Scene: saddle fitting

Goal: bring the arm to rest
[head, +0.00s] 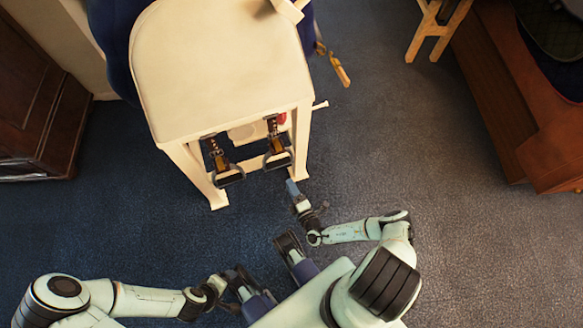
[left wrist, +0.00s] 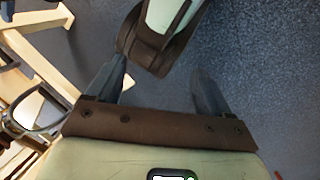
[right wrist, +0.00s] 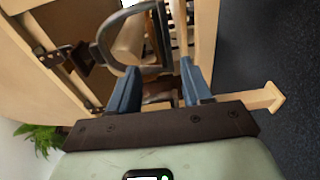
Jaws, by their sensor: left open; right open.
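My right gripper (head: 291,186) is open, just below and right of the right stirrup (head: 277,158) in the head view. In the right wrist view, its blue fingers (right wrist: 159,66) are apart and a grey metal stirrup (right wrist: 103,42) shows beyond their tips. I cannot tell whether they touch it. My left gripper (left wrist: 160,66) is open and empty in the left wrist view, over the floor. In the head view the left arm reaches in low at the left; its fingers are hard to make out. A second stirrup (head: 228,176) hangs at the left.
The stirrups hang at the near end of a pale wooden stand (head: 215,70) with a rounded top. Its legs reach the blue carpet (head: 440,220). Dark wood furniture (head: 35,95) stands left, and a reddish-brown piece (head: 510,100) right.

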